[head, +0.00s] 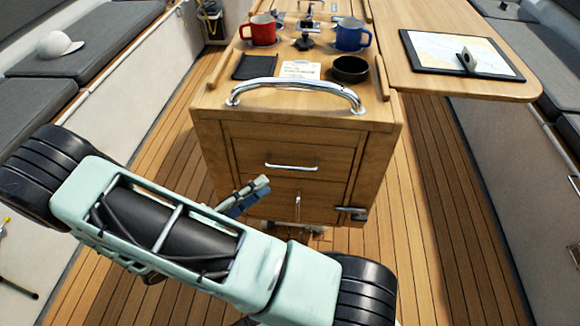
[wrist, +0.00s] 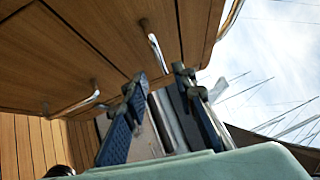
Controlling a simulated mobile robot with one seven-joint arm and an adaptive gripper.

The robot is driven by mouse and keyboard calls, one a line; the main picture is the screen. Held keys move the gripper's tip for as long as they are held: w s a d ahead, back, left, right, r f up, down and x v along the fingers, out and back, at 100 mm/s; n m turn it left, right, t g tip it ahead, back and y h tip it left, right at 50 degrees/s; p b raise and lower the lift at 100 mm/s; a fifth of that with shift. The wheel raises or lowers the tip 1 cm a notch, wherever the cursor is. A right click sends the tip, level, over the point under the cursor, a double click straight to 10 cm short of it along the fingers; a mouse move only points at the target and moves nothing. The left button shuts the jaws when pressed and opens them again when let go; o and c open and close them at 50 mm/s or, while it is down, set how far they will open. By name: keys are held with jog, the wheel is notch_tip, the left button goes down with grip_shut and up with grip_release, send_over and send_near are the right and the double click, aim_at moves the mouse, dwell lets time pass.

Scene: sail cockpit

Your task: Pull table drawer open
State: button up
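The wooden table (head: 215,138) stands mid-floor with its end facing me. Its drawer (head: 262,148) is flush with the front and looks shut. The drawer's chrome bar handle (head: 291,167) lies horizontal; it also shows in the wrist view (wrist: 157,55), beyond the fingertips. My gripper (head: 256,190) is in front of the cabinet, left of and below the handle in the head view. In the wrist view my gripper (wrist: 160,74) has its two fingers apart with nothing between them. It appears clear of the handle. The exact distance is hard to tell.
Below the drawer is a lower front with an upright handle (head: 297,207) and a latch (head: 351,211). A chrome rail (head: 296,88) projects above the drawer. Mugs and a black bowl (head: 350,69) stand on top. A raised leaf (head: 450,75) extends right. Benches flank the plank floor.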

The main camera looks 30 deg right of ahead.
aim_at(289, 168)
jog(key=x, duration=0.9)
jog(key=shift+d, duration=0.25)
grip_shut()
